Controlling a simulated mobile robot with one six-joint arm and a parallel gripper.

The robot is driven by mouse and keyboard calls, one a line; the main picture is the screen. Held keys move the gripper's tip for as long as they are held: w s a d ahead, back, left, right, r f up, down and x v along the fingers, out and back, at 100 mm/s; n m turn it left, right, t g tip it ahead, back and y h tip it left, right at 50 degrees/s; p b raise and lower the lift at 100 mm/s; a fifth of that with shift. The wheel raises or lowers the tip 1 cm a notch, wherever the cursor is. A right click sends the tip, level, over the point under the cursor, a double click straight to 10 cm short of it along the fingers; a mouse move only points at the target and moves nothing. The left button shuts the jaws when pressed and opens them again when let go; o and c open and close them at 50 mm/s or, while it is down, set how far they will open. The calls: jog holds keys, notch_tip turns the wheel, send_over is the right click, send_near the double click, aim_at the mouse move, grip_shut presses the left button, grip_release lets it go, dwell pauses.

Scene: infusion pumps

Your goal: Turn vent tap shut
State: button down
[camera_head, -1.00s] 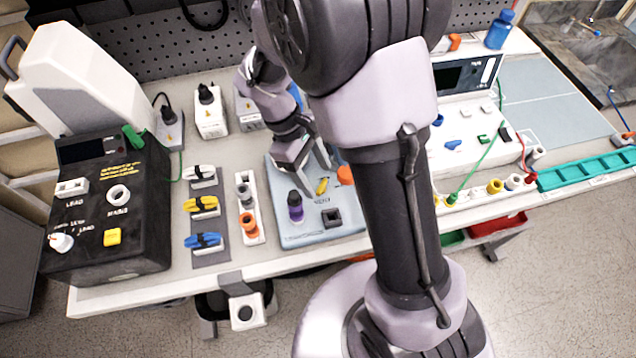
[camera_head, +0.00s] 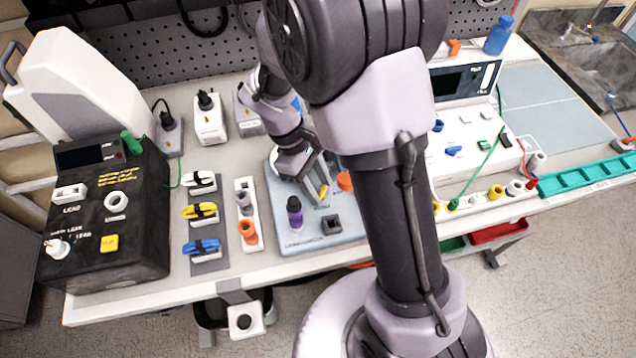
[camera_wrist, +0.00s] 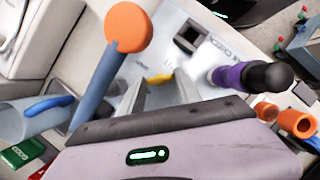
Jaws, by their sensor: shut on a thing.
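The yellow tap (camera_head: 324,191) stands on a light blue-grey plate (camera_head: 295,240) in the middle of the bench; I take it to be the vent tap. In the wrist view the yellow tap (camera_wrist: 158,79) shows between my fingertips. My gripper (camera_head: 318,191) reaches down over the plate and is shut on the yellow tap; its fingers (camera_wrist: 160,90) show on either side of it. The fingers hide part of the tap, so its exact angle is hard to tell.
An orange-topped post (camera_wrist: 128,27) stands close left of the fingers in the wrist view. A purple, black-capped piece (camera_wrist: 230,77) stands close on the right. A black square socket (camera_head: 331,226) is on the plate. An orange-and-grey fitting rack (camera_head: 247,205) lies left of the plate.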

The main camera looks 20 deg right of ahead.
jog(key=shift+r+m+p, duration=0.15)
jog(key=shift+m+p, duration=0.5)
jog(key=shift+m, duration=0.05)
jog(key=m+p, duration=0.1)
jog(key=m+g+y+p, duration=0.1)
jog(key=m, duration=0.1)
jog(key=shift+w+d+y, duration=0.1)
jog(key=shift+d+y, duration=0.05)
jog(key=shift+y, duration=0.15)
jog(key=m+y, duration=0.1)
jog(key=m, duration=0.1)
jog(key=m+p, duration=0.1)
jog(key=m, duration=0.2)
jog(key=shift+d+y, duration=0.2)
jog(key=shift+y, duration=0.2)
jog(key=shift+m, duration=0.3)
jog(key=c, duration=0.8)
grip_release()
jog(key=shift+a, duration=0.15)
jog(key=shift+c, duration=0.2)
